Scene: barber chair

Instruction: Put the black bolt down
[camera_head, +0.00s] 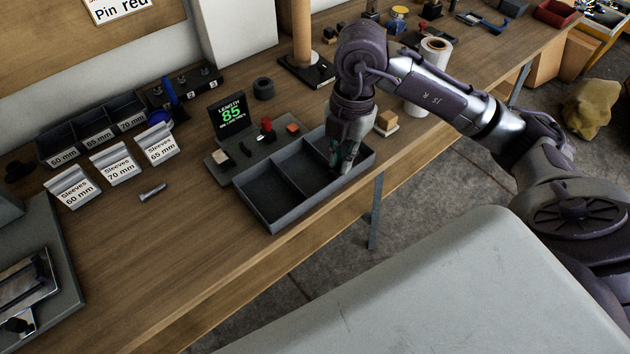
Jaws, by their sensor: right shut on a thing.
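My right gripper (343,166) points down into the right-hand part of a grey divided tray (272,226) at the front edge of the wooden bench. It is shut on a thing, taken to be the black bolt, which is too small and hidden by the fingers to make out. I cannot tell whether that thing touches the tray floor. The left and middle compartments of the tray look empty. My left gripper is not in view.
A silver bolt (152,192) lies on the bench near the sleeve labels (115,165). A gauge reading 85 (231,114) stands behind the tray. A black labelled bin (92,130) is at the back left. A white roll (428,75) stands behind my arm.

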